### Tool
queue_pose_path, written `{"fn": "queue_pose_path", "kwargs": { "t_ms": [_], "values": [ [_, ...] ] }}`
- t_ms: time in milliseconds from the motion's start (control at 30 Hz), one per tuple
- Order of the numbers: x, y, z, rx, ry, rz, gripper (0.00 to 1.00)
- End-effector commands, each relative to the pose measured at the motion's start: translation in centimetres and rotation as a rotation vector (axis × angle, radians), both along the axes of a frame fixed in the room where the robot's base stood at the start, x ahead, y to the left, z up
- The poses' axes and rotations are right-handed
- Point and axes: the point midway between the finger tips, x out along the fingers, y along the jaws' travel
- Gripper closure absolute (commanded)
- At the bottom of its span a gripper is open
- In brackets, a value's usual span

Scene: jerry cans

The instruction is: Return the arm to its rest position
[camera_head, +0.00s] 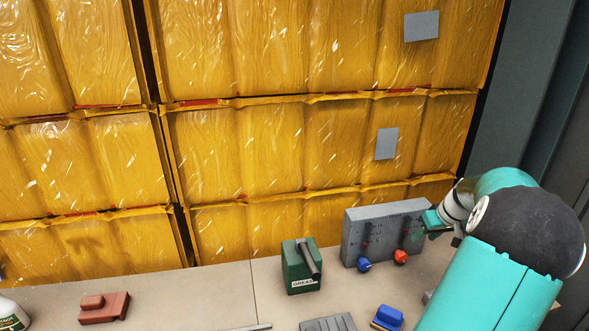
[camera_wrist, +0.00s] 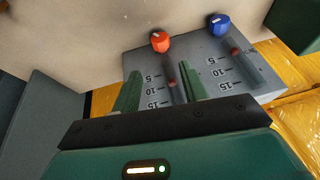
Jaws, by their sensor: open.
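My arm, teal with a dark round joint, comes in from the right in the head view. My gripper (camera_head: 434,222) is at the right end of a grey block (camera_head: 385,222), partly hidden by my own arm. In the wrist view my gripper (camera_wrist: 160,80) shows two green fingers spread apart with nothing held between them. Beyond the fingers is the grey block (camera_wrist: 243,84) with two scales marked 5, 10 and 15. A red knob (camera_head: 400,257) and a blue knob (camera_head: 364,265) sit at its front. I cannot tell whether a finger touches the block.
A green box labelled like grease (camera_head: 301,275) stands left of the block. A reddish block (camera_head: 104,308), a white bottle (camera_head: 12,314), a blue item (camera_head: 388,317) and a grey ribbed piece (camera_head: 328,324) lie nearby. Yellow wrapped stacks (camera_head: 250,140) rise behind.

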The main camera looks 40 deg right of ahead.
Motion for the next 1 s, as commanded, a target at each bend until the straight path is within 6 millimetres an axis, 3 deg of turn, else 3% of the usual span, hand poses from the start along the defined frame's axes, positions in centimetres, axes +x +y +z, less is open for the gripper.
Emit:
{"fn": "queue_pose_path", "kwargs": {
  "t_ms": [200,267,367,500,700,833,1000],
  "values": [
    [0.8,0.6,0.4,-0.003,0.006,0.01,0.56],
    [2.0,1.7,0.9,-0.005,0.016,0.025,0.56],
    [5.2,4.9,2.5,-0.017,0.045,0.065,0.56],
    [10.0,11.7,5.2,-0.044,0.092,0.127,0.56],
    [14.3,22.1,8.7,-0.094,0.13,0.199,0.56],
    [15.4,28.8,10.6,-0.128,0.134,0.24,0.56],
    [15.1,37.1,12.5,-0.164,0.115,0.289,0.56]
  ]
}}
